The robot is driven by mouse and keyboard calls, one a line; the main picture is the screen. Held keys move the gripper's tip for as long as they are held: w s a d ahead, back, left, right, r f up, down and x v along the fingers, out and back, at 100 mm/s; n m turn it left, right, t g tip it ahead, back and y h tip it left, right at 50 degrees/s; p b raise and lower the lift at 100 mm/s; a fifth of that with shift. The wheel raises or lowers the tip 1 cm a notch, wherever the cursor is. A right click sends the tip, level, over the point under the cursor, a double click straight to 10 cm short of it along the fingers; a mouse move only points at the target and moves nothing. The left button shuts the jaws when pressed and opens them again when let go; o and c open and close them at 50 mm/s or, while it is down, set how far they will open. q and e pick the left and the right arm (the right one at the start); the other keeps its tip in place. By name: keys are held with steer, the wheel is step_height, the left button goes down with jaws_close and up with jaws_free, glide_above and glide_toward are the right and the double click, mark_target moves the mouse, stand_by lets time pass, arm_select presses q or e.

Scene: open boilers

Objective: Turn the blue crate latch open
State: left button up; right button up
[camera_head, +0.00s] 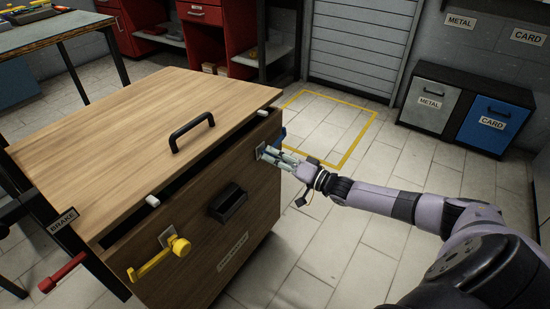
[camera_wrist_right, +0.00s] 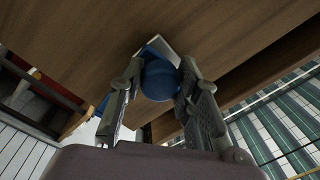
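The blue latch (camera_head: 281,134) is on the front of the wooden crate (camera_head: 218,262), near its right end. In the head view most of it is hidden behind my right gripper (camera_head: 271,155). In the right wrist view its round blue knob (camera_wrist_right: 159,80) sits between the two fingertips of my right gripper (camera_wrist_right: 161,85), with no clear gap on either side. A blue arm of the latch shows past the left finger. A yellow latch (camera_head: 155,264) is on the left part of the front, its arm pointing down-left. My left gripper is not in view.
The crate's wooden lid (camera_head: 130,120) with a black handle (camera_head: 191,131) lies on top. A black pull (camera_head: 228,203) is between the latches. A red-gripped brake lever (camera_head: 62,272) stands at left. Grey and blue bins (camera_head: 497,124) are at the back right. The floor to the right is clear.

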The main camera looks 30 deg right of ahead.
steer(key=o, duration=0.5)
steer(key=v, duration=1.2)
steer(key=shift+d, duration=0.1)
